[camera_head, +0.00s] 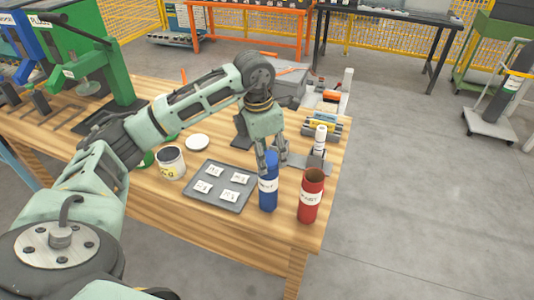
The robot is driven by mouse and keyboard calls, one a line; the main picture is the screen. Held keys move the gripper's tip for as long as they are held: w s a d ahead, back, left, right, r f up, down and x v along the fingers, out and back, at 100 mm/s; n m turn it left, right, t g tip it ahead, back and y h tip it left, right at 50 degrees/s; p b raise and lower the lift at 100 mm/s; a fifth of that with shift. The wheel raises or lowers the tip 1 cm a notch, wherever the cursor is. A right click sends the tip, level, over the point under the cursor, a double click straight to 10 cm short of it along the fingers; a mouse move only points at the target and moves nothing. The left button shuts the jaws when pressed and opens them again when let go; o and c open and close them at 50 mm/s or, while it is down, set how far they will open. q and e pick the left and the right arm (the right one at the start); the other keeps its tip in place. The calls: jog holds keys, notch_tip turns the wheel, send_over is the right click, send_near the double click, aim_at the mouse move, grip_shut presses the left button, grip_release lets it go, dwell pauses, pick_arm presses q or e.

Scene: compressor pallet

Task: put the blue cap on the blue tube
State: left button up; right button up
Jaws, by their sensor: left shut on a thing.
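The blue tube (268,198) stands upright near the front right of the wooden table, with a white label on its side. My left gripper (271,162) points down at its top, fingers to either side. It is shut on a blue piece (271,166), which looks like the blue cap, in line with the tube. The fingers partly cover it, and I cannot tell whether the cap is seated or just touching the tube's rim. My right gripper is out of view.
An open red tube (310,196) stands close to the right of the blue one. A grey tray (217,205) with labelled cards lies to the left, beside a white can (171,162) and a white disc (197,142). A white bottle (320,140) stands behind.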

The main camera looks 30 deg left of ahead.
pick_arm(q)
jog(key=shift+f, duration=0.15)
dwell(0.4)
jog(key=o, duration=0.8)
jog(key=shift+o, duration=0.8)
jog(key=o, duration=0.4)
jog(key=shift+r+p, duration=2.15)
jog(key=shift+r, duration=1.4)
